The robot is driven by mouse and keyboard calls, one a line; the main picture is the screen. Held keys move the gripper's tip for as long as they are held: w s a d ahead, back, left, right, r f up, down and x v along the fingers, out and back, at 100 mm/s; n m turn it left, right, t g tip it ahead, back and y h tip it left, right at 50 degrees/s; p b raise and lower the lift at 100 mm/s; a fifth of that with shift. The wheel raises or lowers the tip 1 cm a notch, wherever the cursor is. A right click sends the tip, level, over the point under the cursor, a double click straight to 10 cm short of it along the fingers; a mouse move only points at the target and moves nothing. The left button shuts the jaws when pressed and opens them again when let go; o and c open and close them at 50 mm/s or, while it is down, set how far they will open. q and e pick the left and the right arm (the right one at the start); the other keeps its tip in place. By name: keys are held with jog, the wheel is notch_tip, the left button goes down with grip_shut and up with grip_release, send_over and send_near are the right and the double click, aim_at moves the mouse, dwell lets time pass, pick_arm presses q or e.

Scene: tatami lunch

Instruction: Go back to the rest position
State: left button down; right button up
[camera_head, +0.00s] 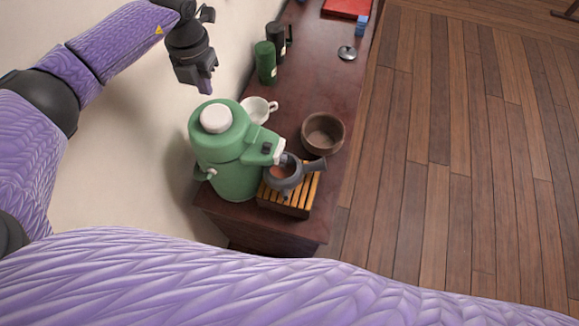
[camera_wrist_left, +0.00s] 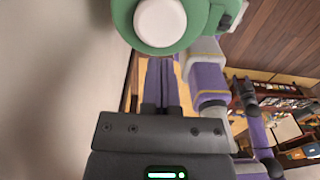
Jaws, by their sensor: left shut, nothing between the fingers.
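My left gripper (camera_head: 207,90) hangs at the upper left of the head view, above and behind the green dispenser, beside the pale wall. Its purple fingers are shut and empty; they also show together in the left wrist view (camera_wrist_left: 160,90). The green dispenser (camera_head: 232,180) with a white lid stands on the dark counter, apart from the gripper; its top also shows in the left wrist view (camera_wrist_left: 185,38). My right gripper is in neither view.
A small grey pot (camera_head: 276,183) sits on a slatted wooden tray (camera_head: 300,201) under the dispenser's spout. A white cup (camera_head: 258,110), a brown bowl (camera_head: 322,133), a green canister (camera_head: 265,64) and a dark mug (camera_head: 276,42) stand along the counter (camera_head: 325,75). Wooden floor lies clear at right.

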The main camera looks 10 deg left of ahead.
pick_arm(q)
jog(key=shift+r, duration=0.65)
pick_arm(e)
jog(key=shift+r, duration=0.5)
